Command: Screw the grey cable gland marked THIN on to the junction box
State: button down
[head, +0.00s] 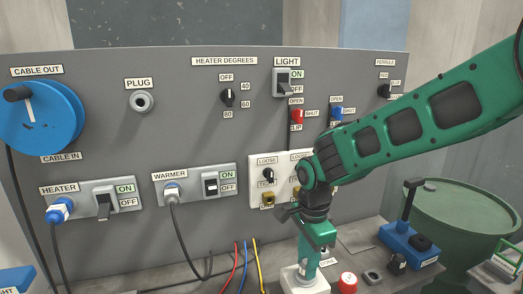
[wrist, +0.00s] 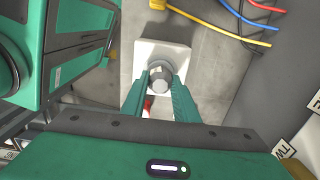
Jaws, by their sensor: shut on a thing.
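My gripper (wrist: 160,92) points down at the bench, its two green fingers shut on the grey cable gland (wrist: 159,73) in the wrist view. The gland sits over the middle of the white junction box (wrist: 147,48). In the head view my gripper (head: 305,268) is just above the white junction box (head: 297,286) at the bottom edge. The gland is mostly hidden there by the fingers. I cannot tell how far it is threaded, and the THIN marking cannot be read.
Loose red, blue and yellow wires (head: 246,262) lie left of the box. The grey upright panel (head: 200,130) with switches rises behind. A green drum (head: 460,215) stands at far right.

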jog(key=shift+s+f, duration=0.25)
jog(key=shift+f, duration=0.15)
jog(key=m, duration=0.6)
jog(key=c, duration=1.4)
grip_release()
jog(key=shift+c, duration=0.2)
jog(key=shift+o, duration=0.7)
jog(key=shift+w+f, duration=0.15)
jog(key=shift+w, duration=0.2)
jog(key=shift+s+r, duration=0.2)
jog(key=shift+w+r, duration=0.1)
jog(key=shift+r, duration=4.5)
